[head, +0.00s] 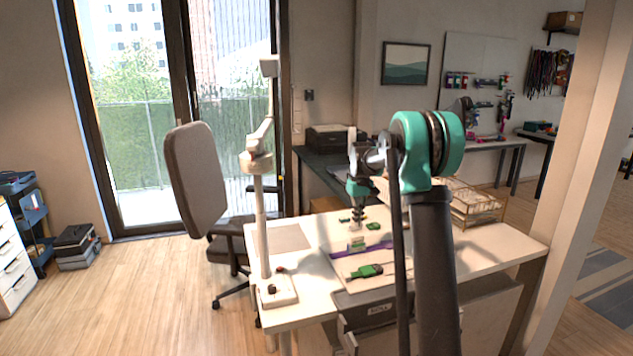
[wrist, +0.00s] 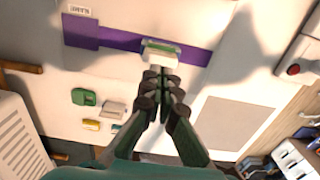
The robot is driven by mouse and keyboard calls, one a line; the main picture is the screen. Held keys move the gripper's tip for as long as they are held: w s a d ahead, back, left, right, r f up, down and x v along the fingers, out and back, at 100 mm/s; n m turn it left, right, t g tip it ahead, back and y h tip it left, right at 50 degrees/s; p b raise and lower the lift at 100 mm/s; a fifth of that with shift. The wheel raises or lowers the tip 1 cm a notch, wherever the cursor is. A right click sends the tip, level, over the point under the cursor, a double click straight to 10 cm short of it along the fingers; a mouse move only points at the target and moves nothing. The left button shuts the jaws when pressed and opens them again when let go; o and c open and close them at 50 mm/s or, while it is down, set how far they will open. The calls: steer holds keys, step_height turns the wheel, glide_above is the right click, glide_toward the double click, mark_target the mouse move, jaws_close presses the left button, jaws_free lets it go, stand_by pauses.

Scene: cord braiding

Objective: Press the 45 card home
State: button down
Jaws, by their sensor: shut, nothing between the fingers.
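My gripper (wrist: 157,72) is shut and empty in the wrist view. Its fingertips are at the near side of a small green-and-white piece (wrist: 161,50) on a purple strip (wrist: 112,40); I cannot tell whether they touch it. In the head view my gripper (head: 357,228) points down just above that piece (head: 356,243), over the purple strip (head: 365,250). No number 45 is readable in either view, so I cannot tell which piece is the 45 card. The piece's lower edge is partly hidden by my fingertips in the wrist view.
Another green piece (wrist: 84,97), a pale block (wrist: 115,107) and small yellow-and-white bits (wrist: 92,125) lie nearby. A green device (head: 366,271) lies at the table front. A lamp base (head: 277,291) stands left, a wire tray (head: 474,207) right. A grey mat (head: 289,238) is bare.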

steer(key=shift+r, duration=1.95)
steer(key=s+d+f+m+t, duration=0.1)
steer(key=s+f, duration=0.3)
steer(key=s, duration=1)
steer(key=s+d+f+m+t, duration=0.1)
steer(key=s+f, duration=0.4)
steer(key=s, duration=0.8)
steer(key=s+d+f+m+t, duration=0.1)
steer(key=s+f, duration=0.4)
steer(key=s, duration=0.9)
steer(key=shift+s+d+f+m+t, duration=0.25)
steer(key=shift+s+d+m+t, duration=0.1)
steer(key=shift+d+t, duration=0.25)
